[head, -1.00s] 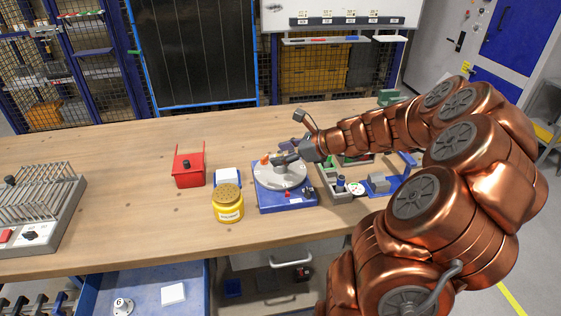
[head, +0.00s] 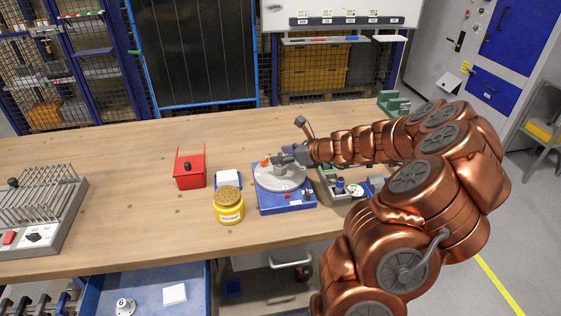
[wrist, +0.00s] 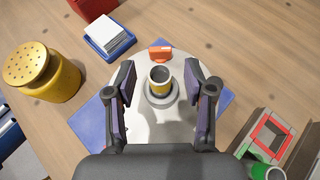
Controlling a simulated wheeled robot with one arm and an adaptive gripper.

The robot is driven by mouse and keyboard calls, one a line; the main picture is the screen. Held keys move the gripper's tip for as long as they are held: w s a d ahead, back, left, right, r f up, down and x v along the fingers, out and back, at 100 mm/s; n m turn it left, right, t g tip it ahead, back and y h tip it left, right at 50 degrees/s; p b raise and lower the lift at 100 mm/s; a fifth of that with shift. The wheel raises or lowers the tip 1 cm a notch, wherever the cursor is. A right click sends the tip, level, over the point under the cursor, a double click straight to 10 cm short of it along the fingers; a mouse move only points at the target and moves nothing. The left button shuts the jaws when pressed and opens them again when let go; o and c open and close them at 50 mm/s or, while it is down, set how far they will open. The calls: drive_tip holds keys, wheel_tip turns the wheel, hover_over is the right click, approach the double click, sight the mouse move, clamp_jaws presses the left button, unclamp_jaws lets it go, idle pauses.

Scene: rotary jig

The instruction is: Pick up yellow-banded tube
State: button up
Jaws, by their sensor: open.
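The yellow-banded tube (wrist: 160,80) stands upright in a grey holder on the round turntable (wrist: 140,128), between my open fingers in the wrist view. My gripper (wrist: 161,92) is open, with a finger on each side of the tube and a visible gap to both. In the head view my gripper (head: 282,158) reaches over the turntable (head: 283,180) from the right, and the tube is hidden there. The turntable sits on a blue base (head: 286,206). A small orange block (wrist: 160,52) stands at the turntable's far edge.
A yellow jar with a perforated lid (head: 228,205) stands left of the jig. A white stack in a blue tray (head: 228,178) and a red holder (head: 189,170) are behind it. Trays with parts (head: 345,190) lie right. The table's left middle is clear.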

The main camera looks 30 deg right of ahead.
drive_tip(key=shift+w+a+f, duration=0.2)
drive_tip(key=shift+w+f, duration=0.1)
drive_tip(key=shift+w, duration=0.2)
clamp_jaws()
